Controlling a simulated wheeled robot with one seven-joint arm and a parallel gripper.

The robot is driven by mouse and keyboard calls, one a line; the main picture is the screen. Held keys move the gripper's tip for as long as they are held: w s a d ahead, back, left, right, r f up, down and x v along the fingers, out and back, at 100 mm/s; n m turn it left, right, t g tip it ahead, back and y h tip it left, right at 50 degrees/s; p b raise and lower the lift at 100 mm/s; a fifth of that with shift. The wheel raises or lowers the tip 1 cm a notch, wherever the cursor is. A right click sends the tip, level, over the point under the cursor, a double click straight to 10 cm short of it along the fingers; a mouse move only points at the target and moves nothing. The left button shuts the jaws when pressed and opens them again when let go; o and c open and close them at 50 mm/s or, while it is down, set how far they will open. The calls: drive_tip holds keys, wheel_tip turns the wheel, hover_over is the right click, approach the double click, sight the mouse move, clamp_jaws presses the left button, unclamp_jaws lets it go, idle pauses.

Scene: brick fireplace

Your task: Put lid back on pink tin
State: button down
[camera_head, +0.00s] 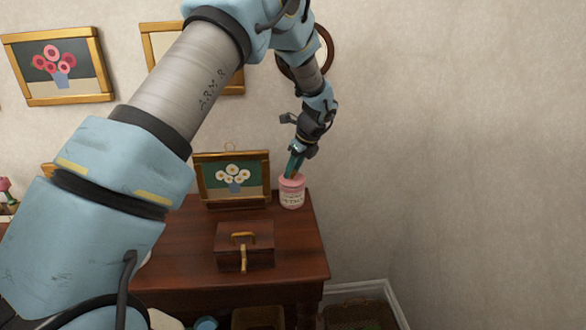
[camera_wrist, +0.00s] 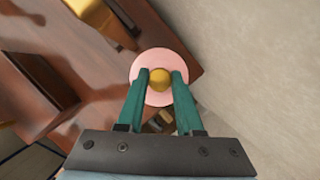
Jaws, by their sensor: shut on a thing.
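The pink tin (camera_head: 292,198) stands upright near the back right corner of the dark wooden table (camera_head: 185,250), with a pale label on its front. My gripper (camera_head: 294,168) points down at its top. In the wrist view the round pink lid (camera_wrist: 157,62) has a yellow knob (camera_wrist: 158,79), and my green fingers are shut on that knob from both sides. The lid hides the tin's opening in that view. In the head view the lid is at the tin's top; I cannot tell whether it is fully seated.
A framed picture of white flowers (camera_head: 233,178) stands just left of the tin. A brown wooden box (camera_head: 244,243) with a yellow handle sits nearer the front. The wall (camera_head: 460,150) is close behind. The table's right edge is near the tin.

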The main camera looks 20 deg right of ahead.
idle(0.3)
unclamp_jaws()
idle(0.6)
drive_tip(key=shift+r, duration=0.1)
idle(0.4)
drive_tip(key=shift+r+p, duration=3.15)
drive_tip(key=shift+r, duration=0.8)
drive_tip(key=s+a+r+n+g+h+b, duration=0.1)
drive_tip(key=s+a+r+n, duration=0.1)
drive_tip(key=a+n, duration=0.8)
drive_tip(key=s+a+r+n+g+b, duration=0.1)
drive_tip(key=s+a+r+n, duration=0.35)
drive_tip(key=a, duration=1.05)
drive_tip(key=s+a+f+n+h, duration=0.1)
drive_tip(key=s+a+n, duration=1)
drive_tip(key=a+n, duration=0.2)
drive_tip(key=shift+s+f+n+g+b, duration=0.2)
drive_tip(key=shift+n+g+b, duration=0.15)
drive_tip(key=shift+n, duration=0.8)
